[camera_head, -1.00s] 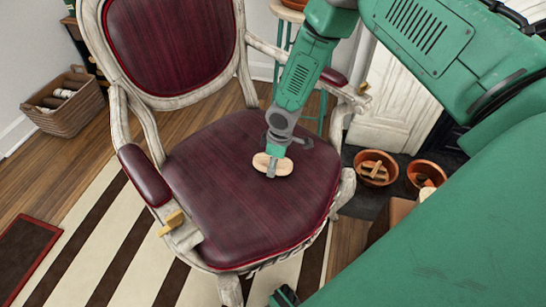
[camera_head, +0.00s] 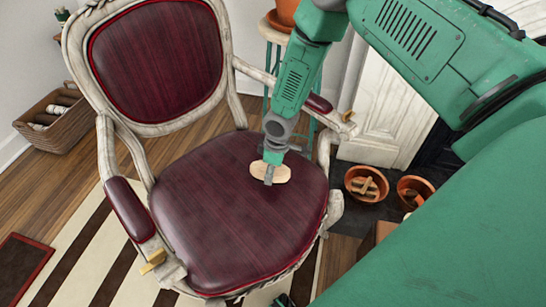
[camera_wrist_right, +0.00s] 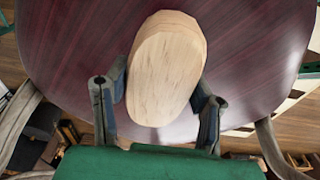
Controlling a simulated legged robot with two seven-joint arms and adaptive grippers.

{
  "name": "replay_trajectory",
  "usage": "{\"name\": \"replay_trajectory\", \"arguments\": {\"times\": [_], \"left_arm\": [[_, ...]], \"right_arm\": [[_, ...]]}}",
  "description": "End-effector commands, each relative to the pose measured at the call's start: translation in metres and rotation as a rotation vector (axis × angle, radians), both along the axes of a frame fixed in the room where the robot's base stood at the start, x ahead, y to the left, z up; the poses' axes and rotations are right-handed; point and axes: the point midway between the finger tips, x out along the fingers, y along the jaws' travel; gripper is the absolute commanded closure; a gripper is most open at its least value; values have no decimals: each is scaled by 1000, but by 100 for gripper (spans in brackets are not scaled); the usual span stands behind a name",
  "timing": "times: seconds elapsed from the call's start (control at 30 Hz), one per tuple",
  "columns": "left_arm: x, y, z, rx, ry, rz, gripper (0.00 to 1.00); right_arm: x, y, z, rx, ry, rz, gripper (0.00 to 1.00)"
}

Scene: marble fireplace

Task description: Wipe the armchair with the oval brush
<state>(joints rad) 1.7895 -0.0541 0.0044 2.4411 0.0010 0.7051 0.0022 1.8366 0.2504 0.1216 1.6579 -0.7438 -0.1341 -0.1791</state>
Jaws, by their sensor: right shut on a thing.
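The armchair has a white worn frame, a dark red backrest (camera_head: 158,60) and a dark red seat (camera_head: 235,235). My right gripper (camera_head: 269,172) reaches down over the back right part of the seat. It is shut on the oval brush (camera_head: 283,174), a pale wooden oval. In the right wrist view the brush (camera_wrist_right: 165,75) sits between the two dark fingers (camera_wrist_right: 160,105), with its broad face toward the camera. Its underside is hidden, and the brush appears to be at the seat surface, though contact cannot be made out. My left gripper is not seen.
A wicker basket (camera_head: 55,122) stands on the floor at left. Terracotta pots (camera_head: 366,184) stand on a dark hearth at right. A stool (camera_head: 275,36) with a pot is behind the chair. The armrests (camera_head: 130,208) flank the seat. A striped rug (camera_head: 75,235) lies below.

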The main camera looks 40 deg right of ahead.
Motion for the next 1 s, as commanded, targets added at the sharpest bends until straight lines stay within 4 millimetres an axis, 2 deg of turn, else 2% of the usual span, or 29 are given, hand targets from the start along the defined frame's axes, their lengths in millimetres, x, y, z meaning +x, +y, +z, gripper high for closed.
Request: {"name": "replay_trajectory", "arguments": {"times": [0.03, 0.2, 0.4, 1.0], "left_arm": [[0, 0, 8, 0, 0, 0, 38], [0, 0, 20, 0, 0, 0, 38], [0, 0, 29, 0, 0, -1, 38], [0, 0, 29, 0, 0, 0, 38]], "right_arm": [[0, 0, 8, 2, 0, -2, 87], [0, 1, 22, 4, -1, -3, 87], [0, 4, 32, 2, -1, -3, 87], [-1, 4, 33, 2, -1, -4, 87]]}}
